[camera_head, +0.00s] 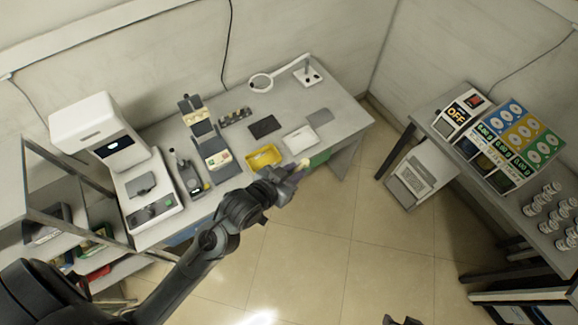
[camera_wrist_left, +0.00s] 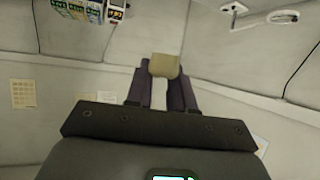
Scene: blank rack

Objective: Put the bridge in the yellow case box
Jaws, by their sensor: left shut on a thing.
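The yellow case box (camera_head: 264,158) is an open shallow tray on the front part of the grey work table. My left gripper (camera_head: 297,170) is to the right of the box, near the table's front edge. It is shut on a small beige piece (camera_wrist_left: 164,65), which I take to be the bridge; in the left wrist view it sits between the two fingertips (camera_wrist_left: 160,78). The piece shows only as a small pale spot (camera_head: 305,163) in the head view. A dark part at the bottom edge may be my right gripper (camera_head: 402,321); its jaws cannot be made out.
Instruments and a white machine (camera_head: 100,135) fill the table's left. A magnifier lamp (camera_head: 262,82) stands behind. Open floor separates the right table (camera_head: 425,120).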

